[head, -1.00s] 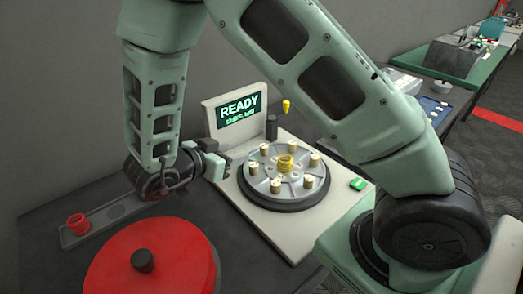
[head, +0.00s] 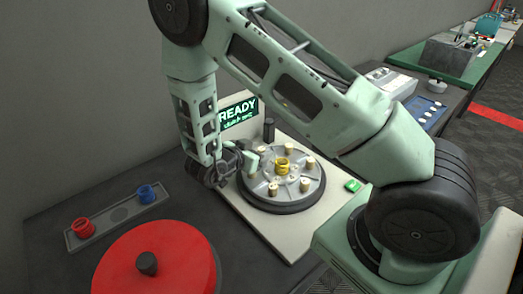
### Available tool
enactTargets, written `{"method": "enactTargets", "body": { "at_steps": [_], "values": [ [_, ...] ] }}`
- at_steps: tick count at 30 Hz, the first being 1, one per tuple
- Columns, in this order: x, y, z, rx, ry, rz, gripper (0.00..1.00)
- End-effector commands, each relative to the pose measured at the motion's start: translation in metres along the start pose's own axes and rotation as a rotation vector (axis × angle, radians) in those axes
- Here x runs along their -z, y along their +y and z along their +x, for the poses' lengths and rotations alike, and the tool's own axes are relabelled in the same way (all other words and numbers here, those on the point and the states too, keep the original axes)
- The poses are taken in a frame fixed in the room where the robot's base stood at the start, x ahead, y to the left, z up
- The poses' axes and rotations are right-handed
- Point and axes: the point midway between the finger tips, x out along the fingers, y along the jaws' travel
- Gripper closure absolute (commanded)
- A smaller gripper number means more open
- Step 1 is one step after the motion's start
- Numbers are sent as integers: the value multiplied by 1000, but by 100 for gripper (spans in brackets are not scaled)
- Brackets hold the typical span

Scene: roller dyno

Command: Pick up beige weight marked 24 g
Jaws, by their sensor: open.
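Several small beige weights stand in a ring on the grey round plate (head: 290,197). They include one at the back (head: 288,150), one at the right (head: 310,163), one at the front right (head: 304,185) and one at the front (head: 272,189). Their markings are too small to read, so I cannot tell which is 24 g. My gripper (head: 254,160) is open at the plate's left edge, beside the weights on that side. My wrist partly hides that part of the plate. I see no weight held.
A yellow ring (head: 282,165) sits at the plate's centre. The screen (head: 238,110) behind reads READY. A large red disc (head: 180,260) with a dark knob is in front.

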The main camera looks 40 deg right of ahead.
Motion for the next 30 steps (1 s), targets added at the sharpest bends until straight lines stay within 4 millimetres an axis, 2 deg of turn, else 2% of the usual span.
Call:
{"method": "enactTargets", "body": {
  "at_steps": [6, 7, 12, 23, 30],
  "values": [
    [0, 0, 1, 1, 0, 0, 51],
    [0, 0, 1, 1, 0, 0, 54],
    [0, 0, 1, 1, 0, 0, 99],
    [2, 0, 0, 1, 0, 1, 99],
    [22, -1, -8, 3, -1, 5, 99]
  ]
}}
